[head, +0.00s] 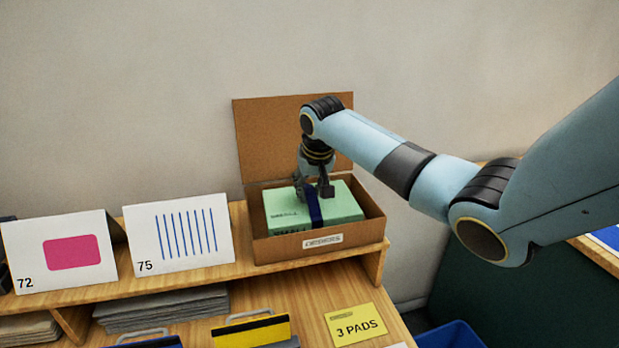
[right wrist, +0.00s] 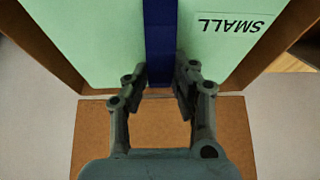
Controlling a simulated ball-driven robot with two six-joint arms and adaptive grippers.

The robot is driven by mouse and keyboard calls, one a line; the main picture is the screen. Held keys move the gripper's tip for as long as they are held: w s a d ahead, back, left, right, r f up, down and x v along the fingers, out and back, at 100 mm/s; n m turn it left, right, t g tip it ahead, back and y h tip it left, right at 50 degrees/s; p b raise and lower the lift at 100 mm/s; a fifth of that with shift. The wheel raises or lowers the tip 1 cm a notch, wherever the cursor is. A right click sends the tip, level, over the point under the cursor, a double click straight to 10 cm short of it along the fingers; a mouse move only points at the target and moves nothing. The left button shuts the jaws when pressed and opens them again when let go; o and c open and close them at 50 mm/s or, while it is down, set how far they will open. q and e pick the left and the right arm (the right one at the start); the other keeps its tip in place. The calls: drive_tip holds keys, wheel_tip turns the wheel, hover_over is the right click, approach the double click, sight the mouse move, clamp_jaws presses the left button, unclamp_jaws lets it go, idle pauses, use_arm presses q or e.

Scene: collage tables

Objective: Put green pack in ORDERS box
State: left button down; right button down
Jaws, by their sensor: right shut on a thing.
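The green pack (head: 342,203) has a dark blue band around its middle and sits within the walls of the brown ORDERS box (head: 276,249). The box stands on the wooden shelf with its lid raised at the back. My right gripper (head: 314,190) is above the pack, its fingers shut on the blue band. In the right wrist view the fingers (right wrist: 161,82) pinch the band, and the pack (right wrist: 90,40) shows the word SMALL. Whether the pack touches the box floor is hidden. My left gripper is not in view.
Cards marked 72 (head: 60,252) and 75 (head: 180,234) stand left of the box on the shelf (head: 244,225). A yellow 3 PADS card (head: 356,325) lies below. A blue bin (head: 450,335) is at the lower right. A plain wall is behind.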

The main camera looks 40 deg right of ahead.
drive_tip(key=shift+f, duration=1.2)
drive_tip(key=c, duration=1.1)
unclamp_jaws()
drive_tip(key=shift+s+f, duration=0.1)
drive_tip(key=v, duration=1.2)
